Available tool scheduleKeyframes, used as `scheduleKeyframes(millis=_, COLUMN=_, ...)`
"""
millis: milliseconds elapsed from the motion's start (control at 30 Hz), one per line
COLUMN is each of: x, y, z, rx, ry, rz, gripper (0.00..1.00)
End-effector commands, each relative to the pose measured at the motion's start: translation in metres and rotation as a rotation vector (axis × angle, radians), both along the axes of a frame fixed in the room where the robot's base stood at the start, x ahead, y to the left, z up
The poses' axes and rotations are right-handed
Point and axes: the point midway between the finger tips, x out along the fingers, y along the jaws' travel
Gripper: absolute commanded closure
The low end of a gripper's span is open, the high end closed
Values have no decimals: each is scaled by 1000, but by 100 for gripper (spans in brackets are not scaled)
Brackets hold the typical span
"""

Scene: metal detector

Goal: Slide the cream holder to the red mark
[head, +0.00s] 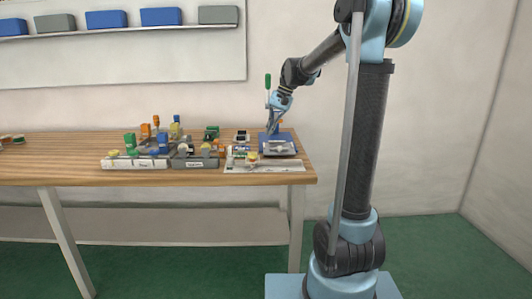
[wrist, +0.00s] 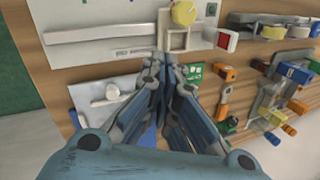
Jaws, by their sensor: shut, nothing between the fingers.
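The cream holder (wrist: 173,40) is a small square piece on a pale panel with a long slide track (wrist: 95,33). A yellow round knob (wrist: 183,13) sits at its upper edge in the wrist view. A red mark (wrist: 228,41) shows to the right of the holder, a short gap away. My gripper (wrist: 163,58) is shut and empty, its fingertips just below the holder in the picture; I cannot tell whether they touch it. In the head view my gripper (head: 271,130) is over the right end of the table, and the panel (head: 265,168) lies at the front edge.
A grey-blue tray (wrist: 105,98) with a pale knob lies left of my fingers. Several orange, green and blue blocks and fixtures (wrist: 285,80) crowd the right side. The wooden table (head: 60,165) is mostly clear at its left.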

Motion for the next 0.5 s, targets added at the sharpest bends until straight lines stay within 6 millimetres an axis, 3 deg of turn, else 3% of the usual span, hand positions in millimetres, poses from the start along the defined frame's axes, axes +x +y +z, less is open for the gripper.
scheduleKeyframes(millis=500, x=1, y=-45, z=-3, rx=-6, ry=359, rz=-944, gripper=100)
